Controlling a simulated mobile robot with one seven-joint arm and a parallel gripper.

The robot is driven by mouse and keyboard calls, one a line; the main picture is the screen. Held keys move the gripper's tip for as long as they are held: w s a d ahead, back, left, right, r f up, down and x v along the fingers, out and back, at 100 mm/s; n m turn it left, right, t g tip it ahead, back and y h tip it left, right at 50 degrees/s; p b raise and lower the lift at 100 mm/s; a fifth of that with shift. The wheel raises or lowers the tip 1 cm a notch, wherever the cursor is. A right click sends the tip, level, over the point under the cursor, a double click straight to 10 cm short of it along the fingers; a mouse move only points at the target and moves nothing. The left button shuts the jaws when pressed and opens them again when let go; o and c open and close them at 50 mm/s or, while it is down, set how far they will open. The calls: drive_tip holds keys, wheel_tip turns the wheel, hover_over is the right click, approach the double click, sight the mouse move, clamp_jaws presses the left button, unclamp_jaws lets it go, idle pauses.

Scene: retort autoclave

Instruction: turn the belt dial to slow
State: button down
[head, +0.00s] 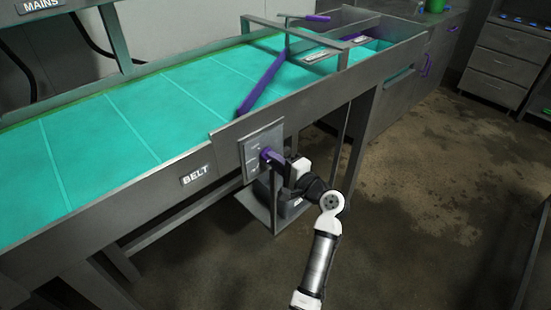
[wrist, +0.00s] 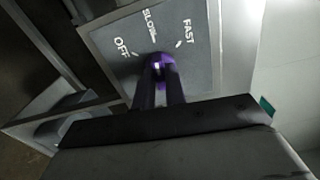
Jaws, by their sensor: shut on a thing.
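The belt dial is a purple knob (wrist: 158,66) on a grey plate (wrist: 200,75) marked OFF, SLOW and FAST in the wrist view. OFF is at the left, SLOW at the top and FAST at the right. In the head view the plate (head: 252,150) sits on the conveyor's side, right of the BELT label (head: 197,175). My gripper (head: 271,157) is at the plate, its two fingers either side of the dial and shut on it. The fingers (wrist: 160,82) cover the dial's lower part. I cannot tell for sure which mark it points to.
The conveyor (head: 120,125) has a teal belt and a purple diagonal bar (head: 264,82) across it. A MAINS panel (head: 42,6) is at the upper left. A drawer cabinet (head: 508,55) stands at the back right. The stained floor (head: 430,180) right of the conveyor is open.

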idle(0.4)
drive_tip(key=c, duration=1.4)
unclamp_jaws()
drive_tip(key=shift+c, duration=0.2)
drive_tip(key=b+v, duration=0.3)
drive_tip(key=v, duration=1.1)
drive_tip(key=shift+b, duration=0.35)
